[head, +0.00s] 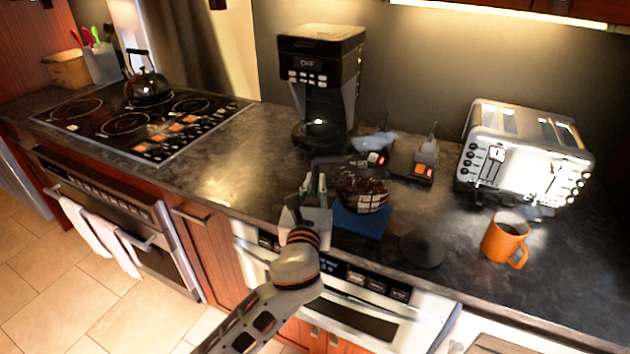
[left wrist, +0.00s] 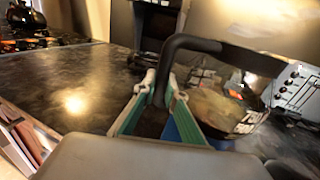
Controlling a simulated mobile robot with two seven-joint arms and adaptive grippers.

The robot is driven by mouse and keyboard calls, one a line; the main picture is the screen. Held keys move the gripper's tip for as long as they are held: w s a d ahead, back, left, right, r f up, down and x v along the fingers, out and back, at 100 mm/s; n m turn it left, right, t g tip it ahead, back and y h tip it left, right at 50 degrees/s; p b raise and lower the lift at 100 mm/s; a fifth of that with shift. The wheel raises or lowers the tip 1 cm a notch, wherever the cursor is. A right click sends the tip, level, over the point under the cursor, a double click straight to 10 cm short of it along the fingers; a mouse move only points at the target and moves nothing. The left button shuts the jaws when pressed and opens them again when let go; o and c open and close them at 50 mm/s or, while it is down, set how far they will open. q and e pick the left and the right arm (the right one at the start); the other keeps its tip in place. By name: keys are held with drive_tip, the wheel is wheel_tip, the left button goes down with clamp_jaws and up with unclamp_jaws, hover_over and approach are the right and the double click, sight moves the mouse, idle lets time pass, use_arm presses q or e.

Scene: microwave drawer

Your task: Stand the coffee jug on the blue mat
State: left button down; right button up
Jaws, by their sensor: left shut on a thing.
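The coffee jug (head: 364,190) is a dark glass jug with a black handle, and it looks about upright. My left gripper (head: 316,186) is shut on its handle, at the jug's left side. The left wrist view shows the fingers (left wrist: 156,92) around the lower part of the black handle (left wrist: 178,56), with the glass body (left wrist: 232,112) to the right. The blue mat (head: 360,222) lies on the dark counter. The jug is over the mat's far part and hides some of it. I cannot tell whether its base touches the mat. My right gripper is out of view.
The coffee maker (head: 322,75) stands behind the jug. Small appliances with red switches (head: 422,169) sit just beyond it. A dark round disc (head: 423,249) and an orange mug (head: 506,238) are to the right, before the toaster (head: 525,150). The counter left of the jug is clear.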

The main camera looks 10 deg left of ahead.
use_arm(q)
drive_tip(key=shift+f+b, duration=0.35)
drive_tip(key=shift+f, duration=1.05)
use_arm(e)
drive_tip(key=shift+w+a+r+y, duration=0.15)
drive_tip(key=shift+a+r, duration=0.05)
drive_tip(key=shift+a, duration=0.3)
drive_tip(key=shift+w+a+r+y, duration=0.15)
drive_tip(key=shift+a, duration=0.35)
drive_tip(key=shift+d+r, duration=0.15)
use_arm(q)
drive_tip(key=shift+f, duration=0.1)
drive_tip(key=shift+p, duration=0.4)
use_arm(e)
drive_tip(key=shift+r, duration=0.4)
use_arm(q)
drive_tip(key=shift+f, duration=0.3)
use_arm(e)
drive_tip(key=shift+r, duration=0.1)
use_arm(q)
drive_tip(key=shift+p, duration=0.4)
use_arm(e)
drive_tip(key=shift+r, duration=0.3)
